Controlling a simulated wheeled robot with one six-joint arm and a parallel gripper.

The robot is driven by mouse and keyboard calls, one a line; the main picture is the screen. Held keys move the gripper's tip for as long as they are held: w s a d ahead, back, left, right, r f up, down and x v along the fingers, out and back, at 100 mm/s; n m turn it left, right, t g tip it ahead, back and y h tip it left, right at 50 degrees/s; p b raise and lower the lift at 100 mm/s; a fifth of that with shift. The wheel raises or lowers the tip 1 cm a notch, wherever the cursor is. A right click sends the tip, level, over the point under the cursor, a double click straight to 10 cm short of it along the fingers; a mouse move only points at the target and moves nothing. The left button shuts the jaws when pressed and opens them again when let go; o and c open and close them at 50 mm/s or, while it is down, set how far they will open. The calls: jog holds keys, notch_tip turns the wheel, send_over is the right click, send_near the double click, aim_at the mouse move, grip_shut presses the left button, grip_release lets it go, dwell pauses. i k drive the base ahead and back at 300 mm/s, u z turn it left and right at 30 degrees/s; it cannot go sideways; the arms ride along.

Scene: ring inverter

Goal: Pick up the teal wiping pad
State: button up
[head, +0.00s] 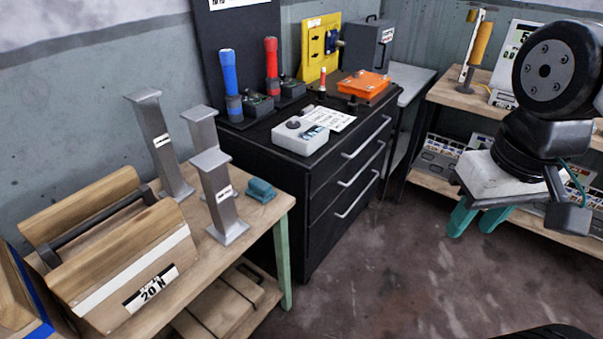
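The teal wiping pad (261,190) lies on the wooden table (262,216) at its right end, close to the black drawer cabinet. It is a small blue-green block with a raised upper part. A grey metal post (220,198) stands just to its left, apart from it. My gripper (479,221) hangs at the right of the head view, well away from the pad. Its two teal fingers point down and stand apart, with nothing seen between them.
A black drawer cabinet (318,215) stands beyond the pad, bearing a white box (300,136), blue and red torch-like tools and an orange case (363,84). Further posts and a wooden "20 N" box (108,260) fill the table's left. Floor (390,265) is clear between table and gripper.

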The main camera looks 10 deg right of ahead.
aim_at(261, 190)
jog(key=z, duration=0.2)
jog(key=i, duration=1.05)
jog(key=u, duration=0.6)
